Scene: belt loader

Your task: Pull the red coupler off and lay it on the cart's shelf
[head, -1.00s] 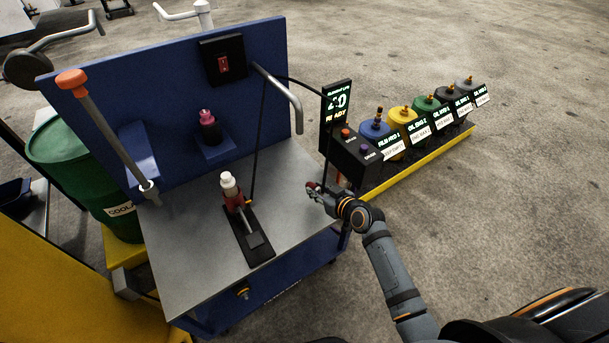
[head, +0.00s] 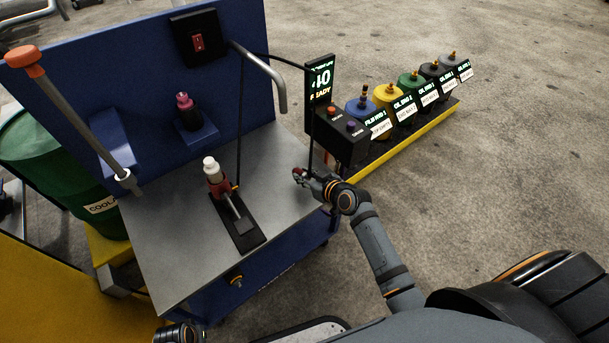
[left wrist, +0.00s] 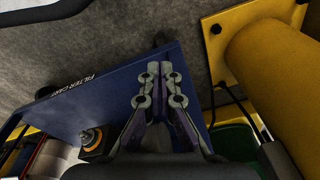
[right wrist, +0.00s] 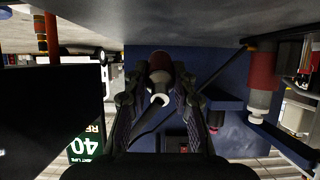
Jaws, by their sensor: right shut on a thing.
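My right gripper (head: 303,178) is over the right edge of the cart's grey top (head: 165,235). It is shut on the red coupler (head: 297,171). In the right wrist view the coupler (right wrist: 159,66) sits between the two fingers (right wrist: 158,92), with a pale ring at its near end. My left gripper (left wrist: 158,85) is shut and empty in the left wrist view, above the cart's blue side.
A red device with white cap (head: 213,177) stands on a black base on the cart top. A dark red bottle (head: 188,115) sits on a small blue ledge. A black button box (head: 340,135) and several coloured containers line the right. The cart top's front is clear.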

